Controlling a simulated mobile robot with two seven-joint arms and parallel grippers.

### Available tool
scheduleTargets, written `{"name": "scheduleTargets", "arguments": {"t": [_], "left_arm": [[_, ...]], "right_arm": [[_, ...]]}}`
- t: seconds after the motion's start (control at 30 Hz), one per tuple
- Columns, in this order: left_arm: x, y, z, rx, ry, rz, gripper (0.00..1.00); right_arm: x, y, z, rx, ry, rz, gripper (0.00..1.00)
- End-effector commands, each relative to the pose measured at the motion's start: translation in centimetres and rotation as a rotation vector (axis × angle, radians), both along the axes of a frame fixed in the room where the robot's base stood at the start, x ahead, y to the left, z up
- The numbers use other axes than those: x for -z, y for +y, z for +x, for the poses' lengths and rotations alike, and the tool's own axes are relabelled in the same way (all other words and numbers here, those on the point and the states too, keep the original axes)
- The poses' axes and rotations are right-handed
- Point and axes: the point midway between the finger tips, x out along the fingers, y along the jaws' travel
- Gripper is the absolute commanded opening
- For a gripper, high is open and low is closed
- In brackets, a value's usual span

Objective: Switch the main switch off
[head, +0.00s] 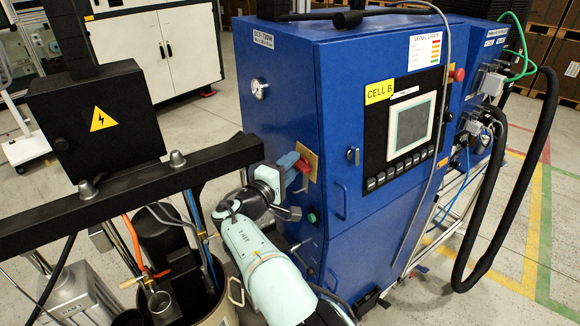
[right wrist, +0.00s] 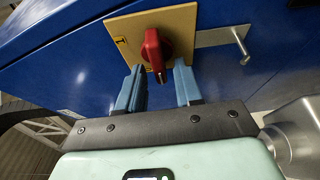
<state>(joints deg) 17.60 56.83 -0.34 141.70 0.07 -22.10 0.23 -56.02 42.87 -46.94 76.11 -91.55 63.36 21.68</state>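The main switch is a red rotary handle (right wrist: 156,50) on a yellow square plate (right wrist: 118,28) on the blue cabinet's side. In the right wrist view the handle points up and down in the picture, slightly tilted. In the head view the red handle (head: 303,166) shows partly behind my gripper. My right gripper (right wrist: 159,70) is open, its two blue fingers apart on either side of the handle's lower end. A gap shows beside each finger; whether they touch is unclear. The gripper (head: 290,160) also shows in the head view, right at the plate. My left gripper is not in view.
The blue cabinet (head: 280,110) carries a control panel (head: 410,125) on its front. A metal bracket with a pin (right wrist: 225,36) sits right of the plate. A black crossbar (head: 130,190) and a drum (head: 225,310) with a pump stand left of my right arm.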

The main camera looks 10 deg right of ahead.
Motion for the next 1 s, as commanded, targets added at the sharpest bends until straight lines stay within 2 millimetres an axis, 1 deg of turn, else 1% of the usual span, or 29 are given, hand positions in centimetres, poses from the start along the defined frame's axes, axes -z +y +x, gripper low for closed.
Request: {"name": "scheduleTargets", "arguments": {"t": [0.27, 0.43, 0.57, 0.8, 1.0], "left_arm": [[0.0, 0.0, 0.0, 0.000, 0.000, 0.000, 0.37], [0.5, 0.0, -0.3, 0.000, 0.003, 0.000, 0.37], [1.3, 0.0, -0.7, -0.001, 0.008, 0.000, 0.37], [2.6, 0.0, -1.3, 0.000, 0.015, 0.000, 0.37], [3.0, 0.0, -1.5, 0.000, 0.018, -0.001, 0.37]], "right_arm": [[0.0, 0.0, 0.0, 0.000, -0.001, 0.002, 0.39], [0.2, 0.9, -0.8, -0.003, 0.000, 0.003, 0.39], [0.3, 2.8, -2.4, -0.005, 0.000, 0.004, 0.39], [0.2, 6.8, -6.1, -0.005, 0.000, 0.003, 0.39], [0.0, 9.0, -8.2, -0.002, -0.001, 0.002, 0.39]]}}
